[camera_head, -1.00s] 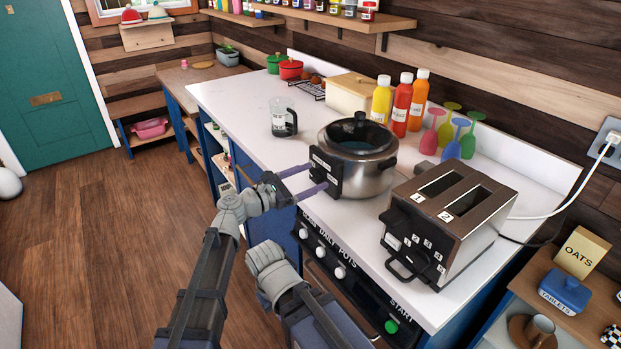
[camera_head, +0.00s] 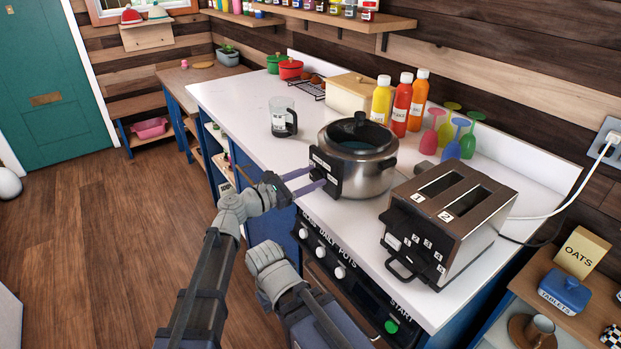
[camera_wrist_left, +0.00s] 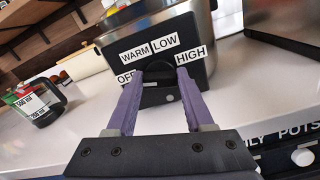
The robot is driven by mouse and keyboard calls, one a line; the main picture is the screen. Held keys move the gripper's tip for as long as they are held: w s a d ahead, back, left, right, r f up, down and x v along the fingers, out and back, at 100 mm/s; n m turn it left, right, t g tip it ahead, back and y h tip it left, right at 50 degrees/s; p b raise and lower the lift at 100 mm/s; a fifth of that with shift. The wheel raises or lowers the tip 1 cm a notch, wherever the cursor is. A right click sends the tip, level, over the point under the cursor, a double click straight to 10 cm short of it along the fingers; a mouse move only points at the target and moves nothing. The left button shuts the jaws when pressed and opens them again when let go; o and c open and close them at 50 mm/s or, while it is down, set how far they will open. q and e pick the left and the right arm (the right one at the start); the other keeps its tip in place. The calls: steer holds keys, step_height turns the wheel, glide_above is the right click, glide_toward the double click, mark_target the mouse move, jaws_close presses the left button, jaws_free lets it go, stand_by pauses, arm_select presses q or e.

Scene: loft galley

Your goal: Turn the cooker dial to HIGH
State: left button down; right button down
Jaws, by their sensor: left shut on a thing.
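The cooker (camera_head: 372,178) is a round silver pot with a dark lid on the white counter. Its black front panel (camera_head: 327,163) also shows in the left wrist view (camera_wrist_left: 128,73), with labels OFF, WARM, LOW and HIGH in an arc. The black dial (camera_wrist_left: 158,70) sits below the labels. My left gripper (camera_head: 312,180) reaches the panel, and its purple fingers are shut on the dial in the left wrist view (camera_wrist_left: 158,88). The fingers partly hide the dial, and I cannot tell which label it points to. My right gripper is out of view.
A toaster (camera_head: 450,222) stands close to the right of the cooker. A glass jug (camera_head: 281,117) stands behind left; sauce bottles (camera_head: 402,104) stand behind. Oven knobs (camera_head: 323,252) line the counter front below. The counter's left part is clear.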

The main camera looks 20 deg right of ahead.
arm_select(q)
steer(key=shift+m, duration=0.3)
steer(key=m, duration=0.4)
steer(key=shift+s+m, duration=0.1)
steer(key=shift+m, duration=0.2)
steer(key=m, duration=0.4)
steer(key=shift+f+m, duration=0.1)
steer(key=shift+m, duration=0.2)
steer(key=m, duration=0.4)
steer(key=shift+f, duration=0.1)
steer(key=m, duration=1)
steer(key=shift+f+b, duration=0.15)
steer(key=shift+b, duration=0.15)
steer(key=m, duration=0.6)
